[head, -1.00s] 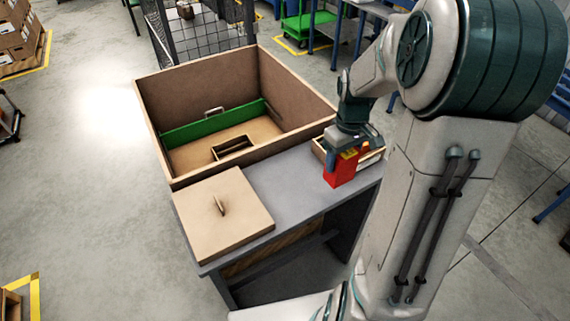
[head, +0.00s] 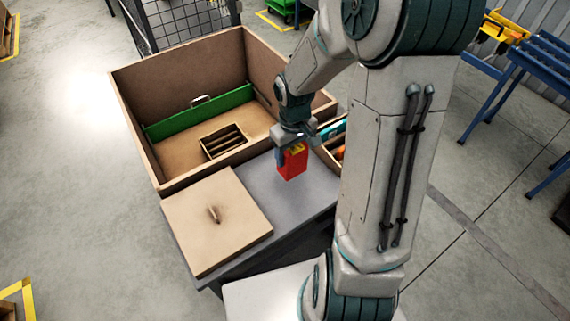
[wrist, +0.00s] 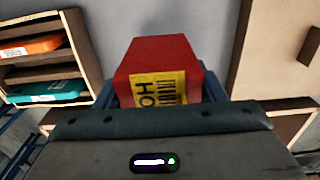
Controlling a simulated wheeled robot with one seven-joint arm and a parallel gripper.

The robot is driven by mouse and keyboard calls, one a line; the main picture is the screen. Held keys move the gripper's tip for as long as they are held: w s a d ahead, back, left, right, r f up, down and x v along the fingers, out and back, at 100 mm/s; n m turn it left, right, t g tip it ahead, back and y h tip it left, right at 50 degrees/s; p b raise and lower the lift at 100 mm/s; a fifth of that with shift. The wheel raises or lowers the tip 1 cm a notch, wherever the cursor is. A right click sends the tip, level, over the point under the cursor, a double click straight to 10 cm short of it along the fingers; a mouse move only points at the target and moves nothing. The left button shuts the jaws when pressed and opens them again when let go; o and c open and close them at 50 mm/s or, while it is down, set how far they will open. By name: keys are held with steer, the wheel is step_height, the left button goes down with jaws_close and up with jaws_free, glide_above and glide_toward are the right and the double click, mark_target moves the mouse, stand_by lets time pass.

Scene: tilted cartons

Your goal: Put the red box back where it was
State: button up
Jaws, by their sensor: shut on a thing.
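The red box (head: 292,165) with a yellow label is held in my gripper (head: 290,154), which is shut on it. The box hangs over the grey table top (head: 262,190), apparently a little above it. In the wrist view the red box (wrist: 160,52) shows between the fingers, its yellow label facing the camera; the fingers (wrist: 160,92) are mostly hidden behind the wrist housing. A wooden tray (head: 328,158) holding orange and teal items is right of my gripper, partly hidden by my arm.
The large carton (head: 128,115) has high walls and a green partition (head: 200,112) inside. A flat wooden lid with a handle (head: 235,235) lies left on the table. The tray in the wrist view (wrist: 75,30) is left of the box. Grey table between them is clear.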

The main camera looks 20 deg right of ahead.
mark_target(285, 166)
steer(key=shift+a+f, duration=0.3)
steer(key=shift+a, duration=0.25)
steer(key=shift+a+f, duration=0.3)
steer(key=shift+a, duration=0.2)
steer(key=shift+f, duration=2.05)
steer(key=shift+f, duration=0.1)
steer(key=o, duration=1.1)
steer(key=shift+c, duration=0.2)
